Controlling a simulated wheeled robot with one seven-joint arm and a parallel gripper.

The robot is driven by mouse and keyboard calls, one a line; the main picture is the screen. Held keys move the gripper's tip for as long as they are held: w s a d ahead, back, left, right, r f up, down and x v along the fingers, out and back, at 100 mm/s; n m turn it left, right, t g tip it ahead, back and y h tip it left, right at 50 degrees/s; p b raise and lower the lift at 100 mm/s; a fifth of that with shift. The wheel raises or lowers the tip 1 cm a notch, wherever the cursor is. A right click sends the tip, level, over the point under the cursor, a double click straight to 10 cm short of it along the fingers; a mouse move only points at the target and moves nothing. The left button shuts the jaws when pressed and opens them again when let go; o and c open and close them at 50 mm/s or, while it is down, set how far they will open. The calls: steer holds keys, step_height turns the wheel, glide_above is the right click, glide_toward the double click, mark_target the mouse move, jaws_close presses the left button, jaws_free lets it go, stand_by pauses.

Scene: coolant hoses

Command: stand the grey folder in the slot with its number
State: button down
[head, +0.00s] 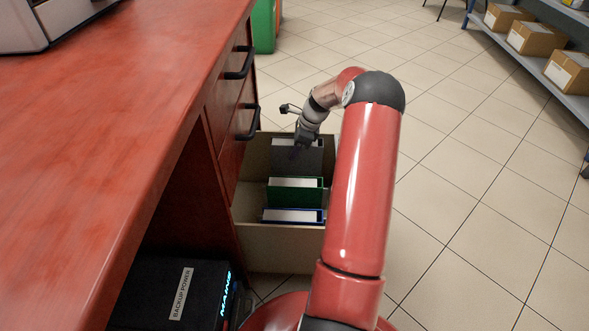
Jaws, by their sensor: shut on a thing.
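The dark grey folder (312,162) stands at the back of a beige open box (285,248) beside the desk. A pale top edge shows on it. My gripper (297,151) reaches down from above and is shut on the grey folder, near its top edge. The fingertips are small and dark against the folder, so the exact hold is hard to see. The folder looks about upright. Its lower part is hidden, and I cannot tell whether it touches the box floor. No slot numbers can be read.
A green folder (295,195) and a blue folder (292,222) stand nearer in the box. The red desk (110,120) with black-handled drawers borders the box on the left. A black backup power unit (150,290) sits below.

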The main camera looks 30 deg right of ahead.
step_height(320, 180, down, 5)
steer(key=b, duration=0.3)
steer(key=shift+f, duration=0.15)
steer(key=c, duration=0.8)
jaws_free()
steer(key=p+v, duration=0.2)
steer(key=v, duration=1)
steer(key=shift+w, duration=0.1)
steer(key=shift+a, duration=0.1)
